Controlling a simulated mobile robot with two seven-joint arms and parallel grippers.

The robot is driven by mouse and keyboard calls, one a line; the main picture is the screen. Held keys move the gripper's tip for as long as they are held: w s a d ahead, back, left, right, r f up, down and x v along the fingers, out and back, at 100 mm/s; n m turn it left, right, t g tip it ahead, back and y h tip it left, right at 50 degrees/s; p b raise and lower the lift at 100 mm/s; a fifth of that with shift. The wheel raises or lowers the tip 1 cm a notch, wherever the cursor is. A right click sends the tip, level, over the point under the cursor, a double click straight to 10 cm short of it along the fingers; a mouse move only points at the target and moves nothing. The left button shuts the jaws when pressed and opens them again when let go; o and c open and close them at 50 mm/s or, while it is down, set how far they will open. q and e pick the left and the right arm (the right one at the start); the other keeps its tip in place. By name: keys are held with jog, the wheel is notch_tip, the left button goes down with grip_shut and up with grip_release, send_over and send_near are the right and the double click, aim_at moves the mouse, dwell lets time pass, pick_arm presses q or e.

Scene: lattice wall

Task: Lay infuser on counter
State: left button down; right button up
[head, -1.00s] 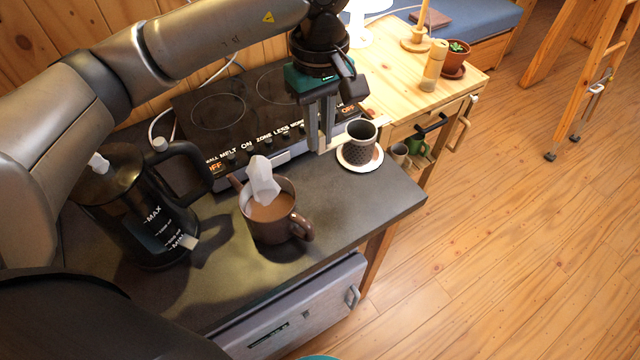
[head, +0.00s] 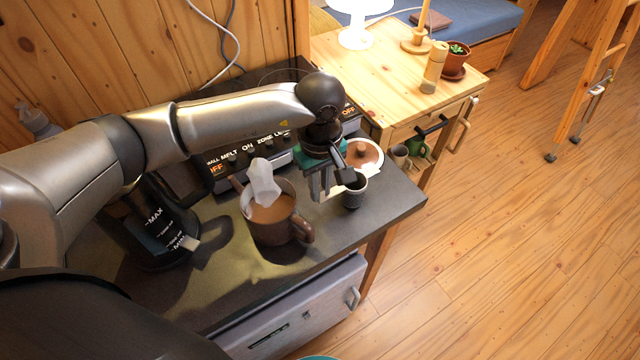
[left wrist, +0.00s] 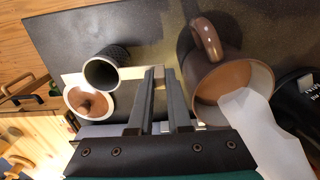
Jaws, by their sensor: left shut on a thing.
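The infuser (head: 354,191), a dark mesh cup with a pale rim tab, is upright near the counter's right end. It also shows in the left wrist view (left wrist: 103,72), open end toward the camera. My left gripper (head: 322,194) is beside it on its left, with its fingers (left wrist: 160,90) shut on the infuser's pale tab; the fingers partly hide the grip. I cannot tell whether the infuser's base touches the dark counter (head: 385,210). A round white dish with a brown middle (head: 364,154) lies just behind the infuser. My right gripper is not in view.
A brown mug (head: 275,222) of brown liquid, with a white piece standing in it, is left of my gripper. A dark kettle (head: 150,225) stands farther left. The cooktop (head: 245,155) is behind. Bare counter lies in front of the infuser, up to the edge.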

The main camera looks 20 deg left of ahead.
pick_arm(q)
jog(key=shift+f+b, duration=0.2)
jog(key=shift+b, duration=0.1)
jog(key=c, duration=0.9)
grip_release()
jog(key=shift+r, duration=0.1)
jog(key=shift+o, duration=0.2)
jog(key=shift+r, duration=0.1)
notch_tip(320, 180, up, 12)
jog(key=shift+r, duration=0.1)
